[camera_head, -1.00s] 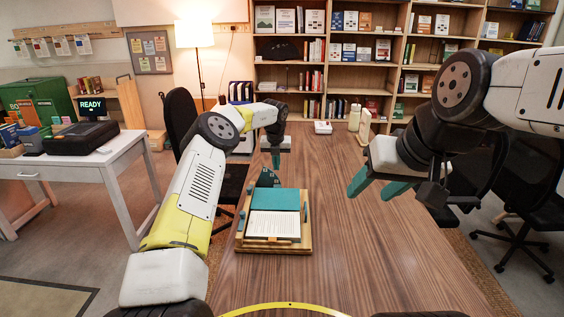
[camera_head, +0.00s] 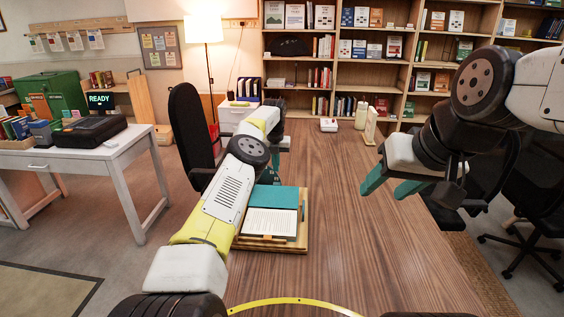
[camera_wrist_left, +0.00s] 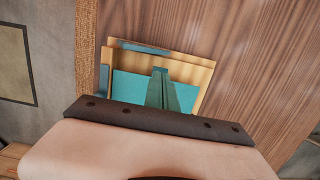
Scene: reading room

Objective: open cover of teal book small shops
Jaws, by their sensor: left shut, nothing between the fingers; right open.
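The teal book (camera_head: 288,198) lies on a wooden stand (camera_head: 302,240) on the table. A printed white page (camera_head: 270,222) faces up on its near side, with a flat teal panel beyond it. A darker teal piece with pale marks shows at the far edge, partly hidden by my left arm; I cannot read a title. My left gripper (camera_head: 277,162) is beyond the book, fingers pointing down. In the left wrist view its shut fingers (camera_wrist_left: 161,75) overlie a teal surface (camera_wrist_left: 128,86); contact cannot be told. My right gripper (camera_head: 388,189) is open, empty, above the table's right side.
The brown table (camera_head: 345,200) is clear to the right of the stand. A black chair (camera_head: 192,135) is close to the left edge. A white side table (camera_head: 90,152) stands further left.

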